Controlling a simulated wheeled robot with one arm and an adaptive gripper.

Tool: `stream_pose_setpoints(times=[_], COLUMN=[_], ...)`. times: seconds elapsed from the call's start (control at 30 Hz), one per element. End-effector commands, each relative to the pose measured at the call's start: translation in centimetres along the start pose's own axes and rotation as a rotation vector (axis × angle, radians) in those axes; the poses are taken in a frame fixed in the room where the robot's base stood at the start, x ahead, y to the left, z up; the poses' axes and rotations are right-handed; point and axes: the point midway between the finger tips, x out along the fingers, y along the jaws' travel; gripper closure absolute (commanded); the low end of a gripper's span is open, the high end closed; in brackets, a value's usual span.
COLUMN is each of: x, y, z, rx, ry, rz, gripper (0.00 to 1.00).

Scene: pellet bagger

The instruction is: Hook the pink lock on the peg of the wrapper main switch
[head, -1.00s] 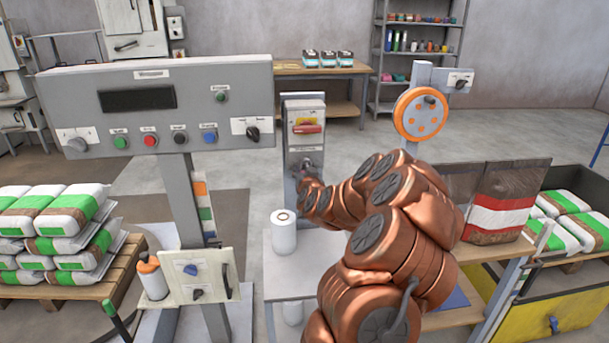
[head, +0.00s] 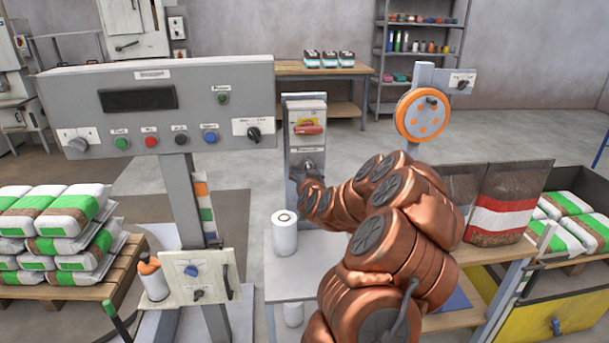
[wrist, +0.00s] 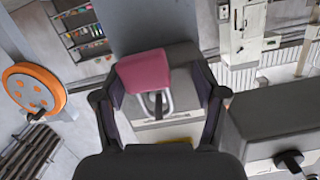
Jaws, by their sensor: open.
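The pink lock (wrist: 144,70) shows in the wrist view between the two fingers of my gripper (wrist: 160,100). The gripper is open, with a clear gap between the lock and the right finger; the left finger is close beside the lock. The lock's metal shackle (wrist: 169,104) appears to loop around a dark peg (wrist: 158,104) on the grey switch box. In the head view the wrapper main switch (head: 308,129) has a red handle on a yellow plate. My gripper (head: 309,178) is at the box's lower part there, and the lock cannot be made out.
A grey control panel (head: 160,105) on a post stands left of the switch. A white roll (head: 284,233) stands on the table below. An orange disc (head: 422,115) on a post and filled bags (head: 497,200) are to the right.

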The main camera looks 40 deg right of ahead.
Motion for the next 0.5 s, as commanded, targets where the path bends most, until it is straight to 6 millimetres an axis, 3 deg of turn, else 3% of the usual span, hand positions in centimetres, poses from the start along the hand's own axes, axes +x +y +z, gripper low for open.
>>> stream_pose_setpoints(times=[0.27,0.5], x=[-0.3,-2.4], y=[0.1,-0.1], z=[-0.1,0.0], rx=[0.000,0.002], ry=[0.002,-0.002], rz=[0.001,-0.002], gripper=[0.29,0.29])
